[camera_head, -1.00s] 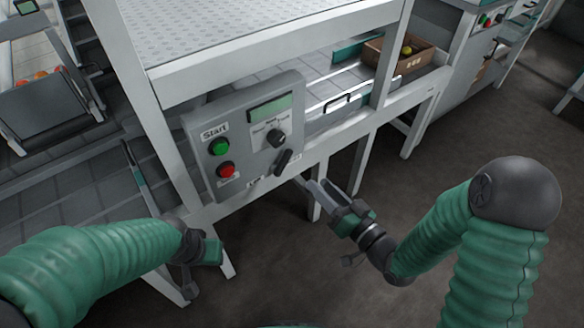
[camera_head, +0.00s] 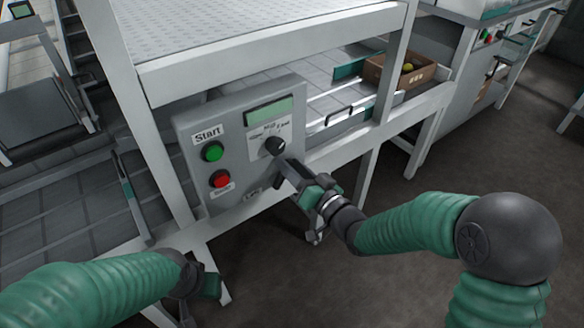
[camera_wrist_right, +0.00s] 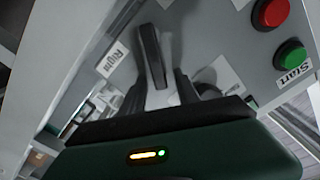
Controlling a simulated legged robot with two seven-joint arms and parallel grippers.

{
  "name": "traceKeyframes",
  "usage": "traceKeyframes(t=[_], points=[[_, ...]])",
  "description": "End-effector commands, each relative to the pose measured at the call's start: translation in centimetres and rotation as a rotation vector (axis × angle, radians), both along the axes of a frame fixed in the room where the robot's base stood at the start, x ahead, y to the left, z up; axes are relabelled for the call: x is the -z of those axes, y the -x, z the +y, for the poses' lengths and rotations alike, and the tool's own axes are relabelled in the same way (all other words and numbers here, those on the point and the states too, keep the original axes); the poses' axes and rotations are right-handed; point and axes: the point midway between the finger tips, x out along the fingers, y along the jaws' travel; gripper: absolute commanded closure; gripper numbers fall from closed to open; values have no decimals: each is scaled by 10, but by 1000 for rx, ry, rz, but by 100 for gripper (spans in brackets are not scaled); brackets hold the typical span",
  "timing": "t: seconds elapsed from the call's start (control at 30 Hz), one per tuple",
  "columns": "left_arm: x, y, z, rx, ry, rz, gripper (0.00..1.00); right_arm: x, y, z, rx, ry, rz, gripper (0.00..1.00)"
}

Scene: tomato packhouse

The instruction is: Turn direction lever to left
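The direction lever is the black lever low on the right of the grey control panel (camera_head: 237,118). In the head view my right gripper (camera_head: 284,168) is at the panel's lower right edge and covers much of the lever. In the right wrist view the dark lever (camera_wrist_right: 150,52) stands out beside the "Right" label (camera_wrist_right: 112,60), its lower end running down between the dark parts of my right gripper (camera_wrist_right: 160,88). I cannot tell whether the fingers touch or grip it. My left gripper (camera_head: 205,285) hangs low at the left, away from the panel; its fingers are unclear.
The panel also carries a green start button (camera_head: 212,152), a red button (camera_head: 220,179), a black rotary knob (camera_head: 274,146) and a display (camera_head: 268,112). White frame legs stand around it. A brown crate (camera_head: 426,74) sits on the conveyor behind.

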Motion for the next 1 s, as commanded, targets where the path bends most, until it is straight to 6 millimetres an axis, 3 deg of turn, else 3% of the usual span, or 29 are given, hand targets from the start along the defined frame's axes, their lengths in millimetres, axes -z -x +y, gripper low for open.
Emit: traceKeyframes(t=[0.03,0.3,1.0], points=[[0,0,0,0,0,0,64,0,0,0,0,0,0,66],[0,0,0,0,0,0,64,1,0,0,1,0,0,100],[0,0,0,0,0,0,64,2,0,-1,2,2,1,100]])
